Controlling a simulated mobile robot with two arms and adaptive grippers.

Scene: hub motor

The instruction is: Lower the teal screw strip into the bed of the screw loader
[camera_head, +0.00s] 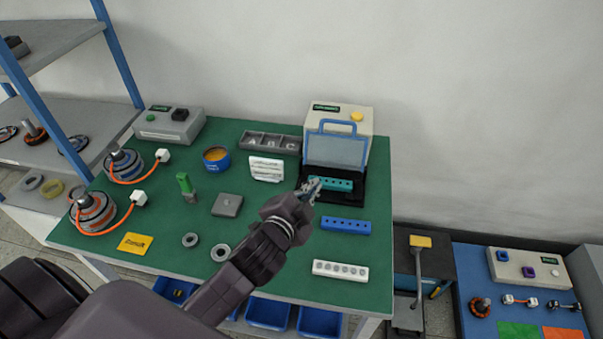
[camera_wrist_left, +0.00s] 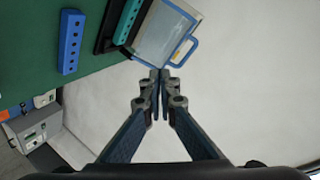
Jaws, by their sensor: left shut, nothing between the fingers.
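The teal screw strip (camera_head: 330,184) lies in the dark bed (camera_head: 350,202) of the screw loader (camera_head: 345,120), below the raised clear lid with a blue frame (camera_head: 336,148). In the left wrist view the teal strip (camera_wrist_left: 129,18) shows at the top, beside the lid (camera_wrist_left: 165,35). My left gripper (camera_head: 315,187) is at the left end of the strip in the head view, with its fingers together and empty. In the left wrist view its fingertips (camera_wrist_left: 160,76) are closed near the lid's edge. Whether they touch the strip or lid is unclear. My right gripper is out of view.
A blue strip (camera_head: 346,225) and a white strip (camera_head: 340,271) lie on the green table (camera_head: 290,270) in front of the loader. The front middle of the table is partly clear.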

